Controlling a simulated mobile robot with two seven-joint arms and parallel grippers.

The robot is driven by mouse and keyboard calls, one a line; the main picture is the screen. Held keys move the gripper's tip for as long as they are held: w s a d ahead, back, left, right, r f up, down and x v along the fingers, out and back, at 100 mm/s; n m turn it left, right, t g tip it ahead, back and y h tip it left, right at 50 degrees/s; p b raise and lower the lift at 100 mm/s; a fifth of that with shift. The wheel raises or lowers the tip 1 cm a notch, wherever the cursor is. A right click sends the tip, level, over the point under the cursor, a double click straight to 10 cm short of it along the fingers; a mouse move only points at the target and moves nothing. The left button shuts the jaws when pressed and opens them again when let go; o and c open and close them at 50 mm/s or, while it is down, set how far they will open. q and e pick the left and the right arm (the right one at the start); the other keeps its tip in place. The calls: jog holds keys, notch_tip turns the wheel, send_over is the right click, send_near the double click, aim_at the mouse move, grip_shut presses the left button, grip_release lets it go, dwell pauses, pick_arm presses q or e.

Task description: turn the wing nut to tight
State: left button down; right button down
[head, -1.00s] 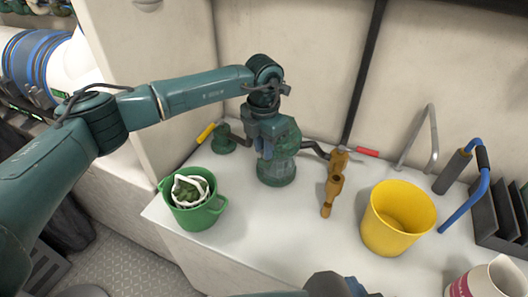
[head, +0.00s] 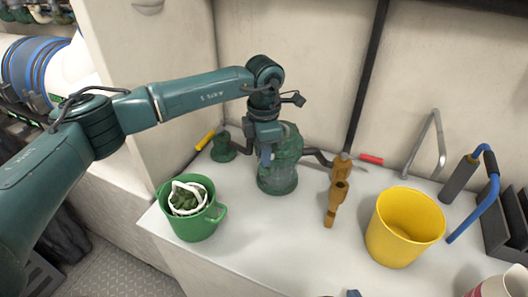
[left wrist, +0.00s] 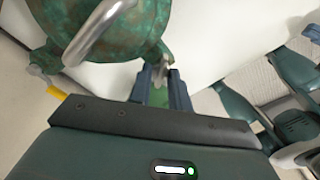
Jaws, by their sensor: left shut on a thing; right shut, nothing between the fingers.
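My left gripper (head: 266,155) reaches down in front of the green, patinated strainer body (head: 287,172) on the counter. In the left wrist view its two fingers (left wrist: 163,85) are closed around a small grey metal piece (left wrist: 167,66), which looks like the wing nut; the fingers hide most of it. The strainer also shows in the left wrist view (left wrist: 140,35), with a curved silver bar (left wrist: 98,32) across it. In the head view the wing nut is hidden by the gripper. Only a small blue tip of my right gripper (head: 353,293) shows at the bottom edge, away from the strainer.
A green bucket (head: 205,222) with a white-rimmed bundle stands left of the strainer. A yellow handle (head: 205,140) is behind left. The front counter is clear.

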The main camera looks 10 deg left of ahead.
pick_arm(q)
jog(key=c, duration=1.3)
grip_release()
pick_arm(e)
jog(key=shift+s+f, duration=0.15)
jog(key=shift+f, duration=0.05)
pick_arm(q)
jog(key=shift+r, duration=0.1)
pick_arm(e)
jog(key=shift+r, duration=0.1)
